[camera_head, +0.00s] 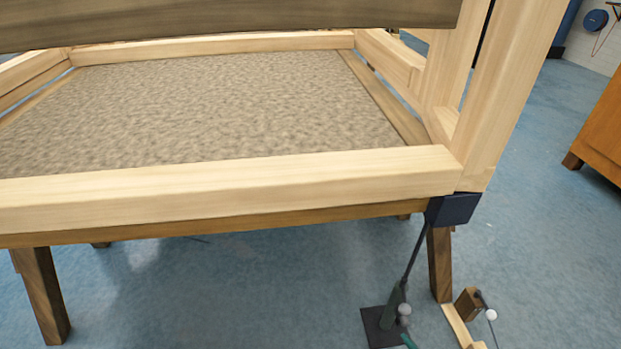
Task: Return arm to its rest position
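My gripper and arm cannot be made out in the head view. A wooden bodyframe fills most of it. Its pale front beam (225,188) runs across the middle, and pale posts (515,80) rise at its right corner. A speckled brown panel (190,105) lies inside the frame. A dark wooden beam (230,20) crosses the top of the view.
Brown legs (42,295) support the frame above blue floor. Under the right corner are a dark block (453,208), a slanted rod and a dark base plate (380,328). Small wooden pieces (467,304) lie beside them. An orange-brown cabinet (598,130) stands right, with open floor between.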

